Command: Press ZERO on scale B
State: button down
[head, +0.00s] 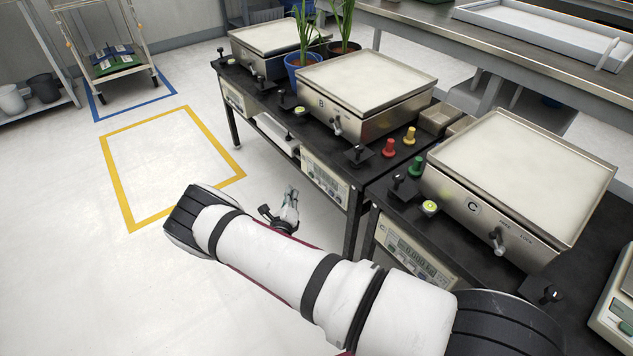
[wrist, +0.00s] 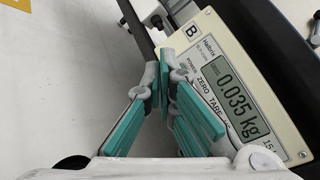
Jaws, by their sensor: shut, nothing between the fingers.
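Scale B (head: 365,83) is the middle steel-topped scale in the head view, with a bare plate. Its control panel (head: 326,182) hangs on the table's front edge. In the wrist view the panel (wrist: 235,75) reads 0.035 kg, with the words ZERO and TARE (wrist: 208,92) printed beside the display. My gripper (head: 291,193) is shut and empty, in front of and below the panel in the head view. In the wrist view its fingertips (wrist: 164,65) are beside the panel's label edge, near POWER and ZERO. The fingers cover the key area; I cannot tell whether they touch it.
Scale C (head: 520,175) stands to the right and another scale (head: 278,38) at the back left. Potted plants (head: 305,72) stand between the back scale and scale B. Red, yellow and green knobs (head: 390,147) sit near scale C.

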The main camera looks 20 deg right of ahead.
aim_at(312, 176)
jog(key=w+d, duration=0.2)
jog(key=d, duration=0.3)
jog(key=shift+d, duration=0.4)
jog(key=shift+d, duration=0.2)
dwell(1.1)
jog(key=shift+d, duration=0.2)
jog(key=shift+w+d, duration=0.2)
jog(key=shift+d, duration=0.25)
dwell(0.9)
jog(key=shift+a, duration=0.1)
jog(key=shift+s+a, duration=0.3)
jog(key=shift+a, duration=0.4)
jog(key=shift+a, duration=0.15)
jog(key=shift+s+a, duration=0.25)
jog(key=shift+a, duration=0.5)
jog(key=shift+s+a, duration=0.25)
jog(key=shift+a, duration=0.5)
jog(key=shift+s+a, duration=0.25)
jog(key=shift+a, duration=0.5)
